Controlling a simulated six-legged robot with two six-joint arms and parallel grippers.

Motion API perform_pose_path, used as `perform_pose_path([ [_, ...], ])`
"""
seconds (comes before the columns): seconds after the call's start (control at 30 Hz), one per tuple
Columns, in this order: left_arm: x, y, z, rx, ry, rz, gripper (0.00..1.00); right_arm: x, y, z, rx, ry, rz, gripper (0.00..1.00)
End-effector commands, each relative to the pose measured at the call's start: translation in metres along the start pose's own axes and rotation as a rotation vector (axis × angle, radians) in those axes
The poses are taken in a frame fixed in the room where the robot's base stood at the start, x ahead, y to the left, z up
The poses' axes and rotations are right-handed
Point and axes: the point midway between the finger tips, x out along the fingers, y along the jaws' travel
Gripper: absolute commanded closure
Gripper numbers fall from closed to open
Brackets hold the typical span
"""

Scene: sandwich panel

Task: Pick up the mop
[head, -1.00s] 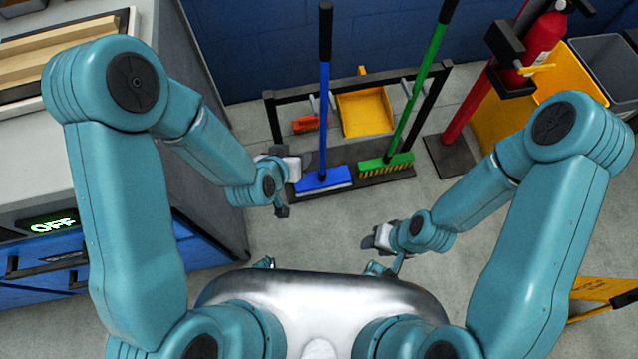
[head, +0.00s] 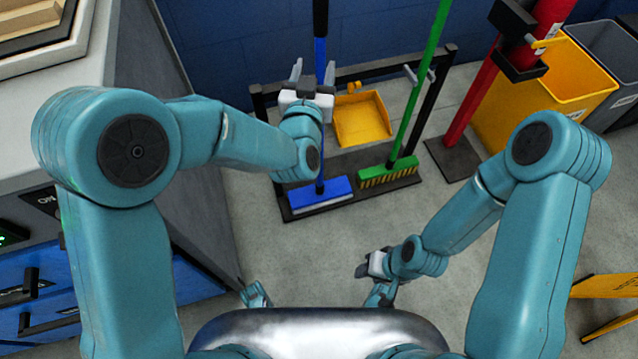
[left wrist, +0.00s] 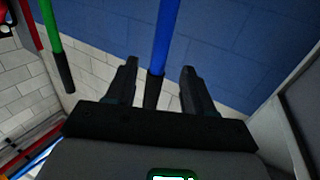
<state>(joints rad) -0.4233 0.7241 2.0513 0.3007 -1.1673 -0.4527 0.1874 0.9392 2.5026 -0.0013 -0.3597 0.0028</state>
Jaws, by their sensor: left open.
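The mop has a blue handle (head: 319,50) with a black grip at its top and a flat blue head with a white edge (head: 321,194) on the rack's base. It stands upright in the rack. My left gripper (head: 313,73) is open at the handle, one finger on each side of it in the picture. In the left wrist view the handle (left wrist: 166,35) runs between the two open fingers (left wrist: 158,80); I cannot tell whether they touch it. My arm hides part of the handle in the head view. My right gripper (head: 366,266) is low, away from the mop.
A green broom (head: 409,100) stands right of the mop in the same dark rack (head: 448,85). A yellow dustpan (head: 362,118) hangs behind. A red post (head: 485,95) and yellow bin (head: 555,85) stand right. A cabinet (head: 160,110) is close on the left. Floor in front is clear.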

Motion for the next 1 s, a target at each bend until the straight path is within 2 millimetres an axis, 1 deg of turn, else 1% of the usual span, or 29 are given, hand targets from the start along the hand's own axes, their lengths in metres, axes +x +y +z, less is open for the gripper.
perform_pose_path([
  [0.03,0.009,0.000,0.002,-0.001,0.001,-0.001,0.47,0.002,0.001,-0.001,0.001,0.001,0.000,0.57],
  [0.1,0.018,-0.001,0.001,-0.001,0.001,0.000,0.47,0.003,0.001,-0.001,0.002,0.002,0.000,0.57],
  [0.27,0.029,-0.002,0.002,0.000,-0.001,0.001,0.47,0.004,0.002,-0.001,0.003,0.003,0.000,0.57],
  [0.43,0.055,-0.003,0.004,-0.001,0.001,0.000,0.47,0.012,0.006,-0.003,0.008,0.008,0.001,0.57],
  [0.53,0.068,-0.003,0.002,-0.001,0.001,0.000,0.47,0.013,0.007,-0.004,0.010,0.010,0.001,0.57],
  [0.63,0.075,-0.003,0.002,0.000,-0.001,0.000,0.47,0.014,0.008,-0.004,0.010,0.011,0.001,0.57],
  [0.87,0.076,-0.003,0.001,0.000,-0.002,0.001,0.47,0.013,0.007,-0.004,0.010,0.011,0.001,0.57],
  [0.9,0.076,-0.002,0.001,0.000,-0.002,0.001,0.60,0.013,0.007,-0.004,0.010,0.011,0.001,0.57],
  [0.97,0.076,-0.002,0.001,0.000,-0.001,0.001,0.80,0.013,0.007,-0.004,0.010,0.011,0.001,0.57],
  [1.0,0.076,-0.002,0.001,0.000,-0.001,0.001,0.93,0.013,0.007,-0.004,0.010,0.011,0.001,0.57],
])
